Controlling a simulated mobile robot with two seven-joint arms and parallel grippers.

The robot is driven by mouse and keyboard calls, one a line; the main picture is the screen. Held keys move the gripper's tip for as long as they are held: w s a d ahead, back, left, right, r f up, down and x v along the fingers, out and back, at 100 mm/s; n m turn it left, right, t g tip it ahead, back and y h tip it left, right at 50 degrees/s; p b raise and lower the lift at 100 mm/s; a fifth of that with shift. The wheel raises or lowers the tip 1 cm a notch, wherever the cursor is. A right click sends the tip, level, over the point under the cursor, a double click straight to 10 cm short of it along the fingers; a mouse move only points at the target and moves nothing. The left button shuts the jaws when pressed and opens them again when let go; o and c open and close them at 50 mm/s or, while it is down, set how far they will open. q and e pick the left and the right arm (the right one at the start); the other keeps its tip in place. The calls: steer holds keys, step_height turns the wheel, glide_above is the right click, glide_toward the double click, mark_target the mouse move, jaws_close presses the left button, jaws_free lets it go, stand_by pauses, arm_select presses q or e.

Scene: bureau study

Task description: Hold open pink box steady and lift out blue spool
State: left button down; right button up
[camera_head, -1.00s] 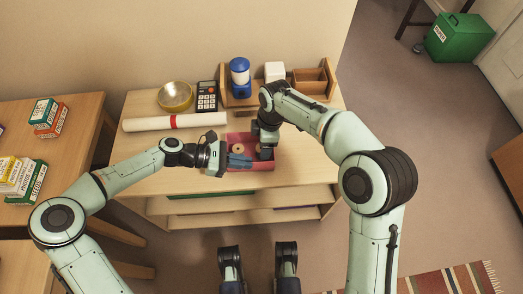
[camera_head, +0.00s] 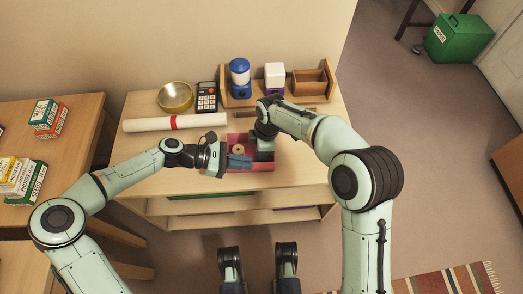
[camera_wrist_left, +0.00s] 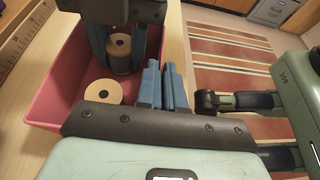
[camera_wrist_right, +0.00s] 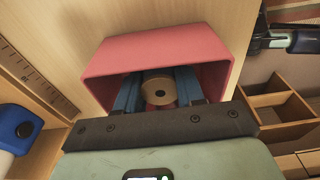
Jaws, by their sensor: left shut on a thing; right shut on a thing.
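The open pink box (camera_head: 262,167) stands on the wooden desk top; it also shows in the right wrist view (camera_wrist_right: 150,42). My left gripper (camera_head: 232,161) is at the box's left side, shut on its wall; its blue fingers show in the left wrist view (camera_wrist_left: 162,88). My right gripper (camera_head: 264,153) points down into the box, shut on a spool with a tan top and dark bluish side (camera_wrist_left: 119,58). That spool sits between the fingers in the right wrist view (camera_wrist_right: 158,90). A second tan-topped spool (camera_wrist_left: 103,92) lies in the box; its thread colour is unclear.
A ruler (camera_wrist_left: 22,35) lies near the box. Desk space right of the box is clear.

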step_height(320, 180, up, 10)
steer(key=shift+r, duration=0.1)
arm_select(q)
steer(key=c, duration=1.2)
jaws_free()
steer(key=v, duration=1.2)
